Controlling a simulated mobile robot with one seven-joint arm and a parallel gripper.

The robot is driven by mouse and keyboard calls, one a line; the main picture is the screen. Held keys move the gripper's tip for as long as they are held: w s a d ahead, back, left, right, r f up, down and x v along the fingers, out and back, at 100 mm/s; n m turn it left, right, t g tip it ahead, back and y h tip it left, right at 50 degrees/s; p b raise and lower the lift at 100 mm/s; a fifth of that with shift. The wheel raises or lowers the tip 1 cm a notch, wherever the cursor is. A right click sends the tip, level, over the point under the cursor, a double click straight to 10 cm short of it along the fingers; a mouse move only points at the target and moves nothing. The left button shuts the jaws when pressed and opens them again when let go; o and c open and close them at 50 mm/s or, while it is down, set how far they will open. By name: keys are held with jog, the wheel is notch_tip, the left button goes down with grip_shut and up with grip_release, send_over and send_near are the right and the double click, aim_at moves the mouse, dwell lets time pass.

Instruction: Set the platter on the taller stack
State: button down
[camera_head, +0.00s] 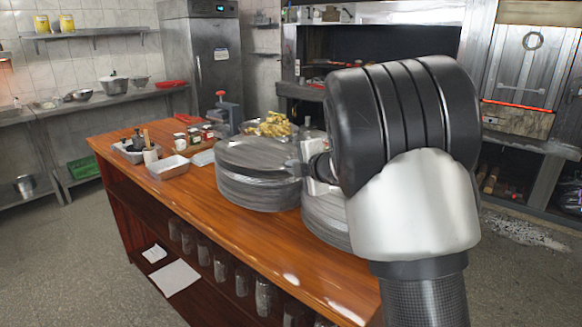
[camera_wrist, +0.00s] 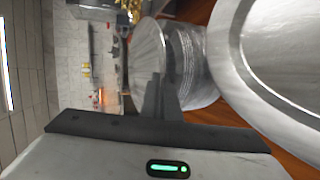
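A round grey metal platter (camera_head: 250,153) lies level at the top of the left stack (camera_head: 257,192) on the wooden counter. I cannot tell whether it rests on that stack or hangs just above it. My gripper (camera_head: 304,168) is at the platter's right edge and appears shut on its rim. The wrist view shows the platter (camera_wrist: 147,52) at the fingers (camera_wrist: 168,95), with the left stack (camera_wrist: 192,65) beside it. The right stack (camera_head: 325,218) stands nearer and is partly hidden by my arm. Its top plate (camera_wrist: 285,55) fills the wrist view's right side.
A metal tray (camera_head: 168,168), jars (camera_head: 195,134) and a bowl of yellow food (camera_head: 270,126) stand on the counter's far part. The wooden counter (camera_head: 200,205) is bare in front of the left stack. Glass jars (camera_head: 220,268) line the shelf below.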

jog(key=shift+r, duration=0.1)
jog(key=c, duration=1.9)
grip_release()
jog(key=shift+c, duration=0.2)
jog(key=p+v, duration=0.2)
jog(key=v, duration=1.5)
jog(key=shift+s, duration=0.2)
jog(key=shift+d+r, duration=0.1)
